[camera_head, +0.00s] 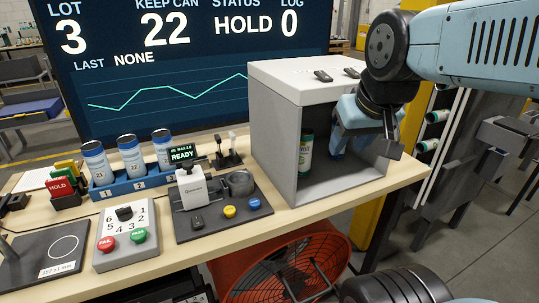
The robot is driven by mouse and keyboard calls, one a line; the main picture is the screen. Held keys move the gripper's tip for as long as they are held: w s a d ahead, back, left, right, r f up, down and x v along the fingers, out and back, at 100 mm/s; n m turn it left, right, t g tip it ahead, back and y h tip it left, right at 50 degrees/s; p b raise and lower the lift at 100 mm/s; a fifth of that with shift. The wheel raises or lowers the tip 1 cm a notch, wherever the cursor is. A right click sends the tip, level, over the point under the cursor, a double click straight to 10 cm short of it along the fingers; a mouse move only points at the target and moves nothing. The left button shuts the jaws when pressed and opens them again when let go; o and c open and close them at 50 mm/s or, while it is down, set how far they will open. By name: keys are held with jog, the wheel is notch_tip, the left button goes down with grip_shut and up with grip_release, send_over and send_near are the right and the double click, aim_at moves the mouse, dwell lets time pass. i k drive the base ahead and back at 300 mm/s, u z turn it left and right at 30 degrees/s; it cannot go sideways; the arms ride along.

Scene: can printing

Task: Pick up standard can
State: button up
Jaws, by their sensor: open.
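A white can with a dark green top and bottom band (306,153) stands upright inside the open-fronted grey box (272,150), near its left wall. No label reading "standard" is legible on it. My gripper (366,146) is at the box's open front, to the right of the can and apart from it. One dark finger shows at the right edge. The other side is partly hidden by the wrist and the blue gripper body. The gripper is open and nothing shows in its grasp.
Blue-topped cans (131,157) stand in a blue numbered rack (118,187) at left. A device reading READY (190,187), a button pad (124,233) and a large screen (180,70) are nearby. An orange fan (285,270) is below the table (250,215).

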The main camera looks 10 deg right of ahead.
aim_at(307, 138)
jog(key=u, duration=0.3)
jog(key=k, duration=1.45)
jog(key=z, duration=0.95)
jog(key=i, duration=1)
jog(key=u, duration=0.05)
